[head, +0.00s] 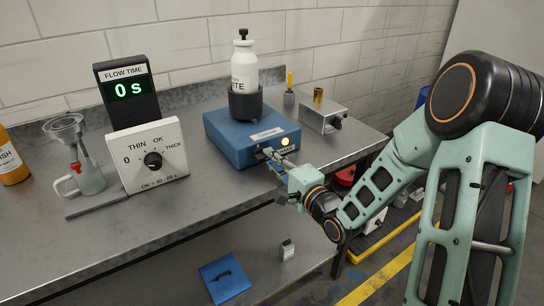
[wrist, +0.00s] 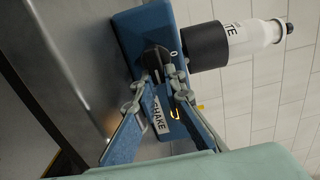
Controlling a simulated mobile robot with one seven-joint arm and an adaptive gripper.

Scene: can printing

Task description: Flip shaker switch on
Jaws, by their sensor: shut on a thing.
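The shaker (head: 225,140) is a blue box on the bench with a glowing yellow lamp (head: 285,142) on its front. A white bottle (head: 244,68) stands upright in the black holder (head: 245,103) on top. My gripper (head: 268,154) is at the shaker's front face, its fingers on the small dark switch.
A metal box with a knob (head: 325,117) stands right of the shaker. To the left are a white dial panel (head: 148,157), a FLOW TIME display (head: 128,90) reading 0 s, and a funnel cup stand (head: 85,175). The front middle of the bench is clear.

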